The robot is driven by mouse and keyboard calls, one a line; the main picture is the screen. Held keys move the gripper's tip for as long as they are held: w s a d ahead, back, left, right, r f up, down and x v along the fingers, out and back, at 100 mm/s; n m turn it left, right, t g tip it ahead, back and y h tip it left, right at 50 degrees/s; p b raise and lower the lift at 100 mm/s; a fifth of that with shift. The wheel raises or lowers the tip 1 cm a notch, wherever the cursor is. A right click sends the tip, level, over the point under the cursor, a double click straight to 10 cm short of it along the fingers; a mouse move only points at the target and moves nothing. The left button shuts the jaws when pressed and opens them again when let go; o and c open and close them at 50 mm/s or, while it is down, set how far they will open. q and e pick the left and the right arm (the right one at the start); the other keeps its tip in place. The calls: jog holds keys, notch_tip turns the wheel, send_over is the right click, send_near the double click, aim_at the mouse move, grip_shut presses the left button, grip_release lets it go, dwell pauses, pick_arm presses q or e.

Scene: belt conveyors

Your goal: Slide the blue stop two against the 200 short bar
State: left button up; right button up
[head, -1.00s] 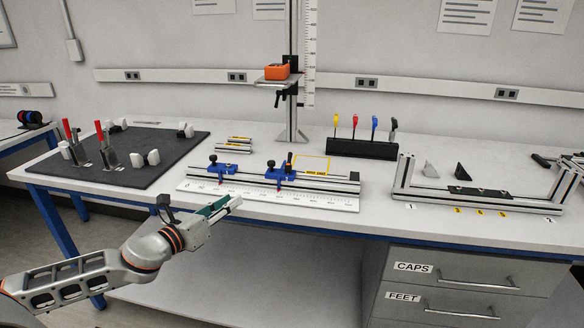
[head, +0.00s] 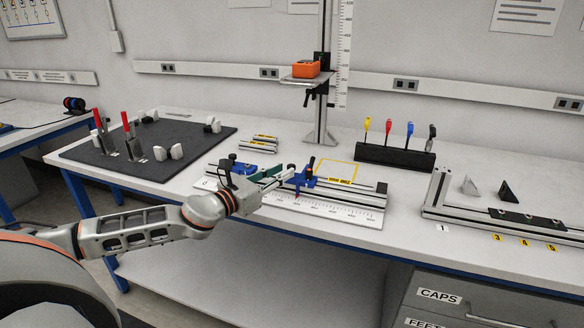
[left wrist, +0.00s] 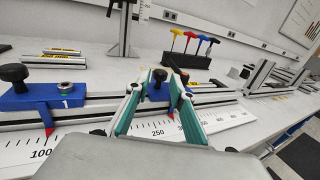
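Blue stop two (head: 303,180), with a black knob, sits on the right part of a silver rail. It also shows between my finger pads in the left wrist view (left wrist: 157,91). Blue stop one (left wrist: 45,97), marked 1, is further left on the rail. My left gripper (head: 288,178) is open, its green-padded fingers pointing at stop two from the left front; I cannot tell whether they touch it. Two short silver bars (head: 264,138) with yellow labels lie behind the rail; their lettering is too small to read. My right gripper is out of view.
A white scale (head: 345,213) runs along the rail's front. Behind are a yellow-outlined zone (head: 336,170) and a black tool holder (head: 394,157). A dark mat (head: 100,160) with red-handled clamps is left; a silver frame (head: 450,207) is right.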

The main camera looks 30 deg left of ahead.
aim_at(294, 166)
pick_arm(q)
jog(key=w, duration=0.2)
jog(key=shift+w+d+r, duration=0.1)
jog(key=shift+w+d, duration=0.15)
jog(key=shift+w, duration=0.15)
jog(key=shift+w+d, duration=0.15)
jog(key=shift+w, duration=0.7)
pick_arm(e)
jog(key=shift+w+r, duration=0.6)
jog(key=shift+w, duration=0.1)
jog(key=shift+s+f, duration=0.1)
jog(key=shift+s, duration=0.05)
pick_arm(q)
grip_shut()
jog(key=shift+w+d+r+p, duration=0.1)
jog(key=shift+d+r+p, duration=0.1)
jog(key=shift+d+p, duration=0.45)
jog(key=shift+a+f, duration=0.1)
jog(key=shift+f, duration=0.15)
grip_release()
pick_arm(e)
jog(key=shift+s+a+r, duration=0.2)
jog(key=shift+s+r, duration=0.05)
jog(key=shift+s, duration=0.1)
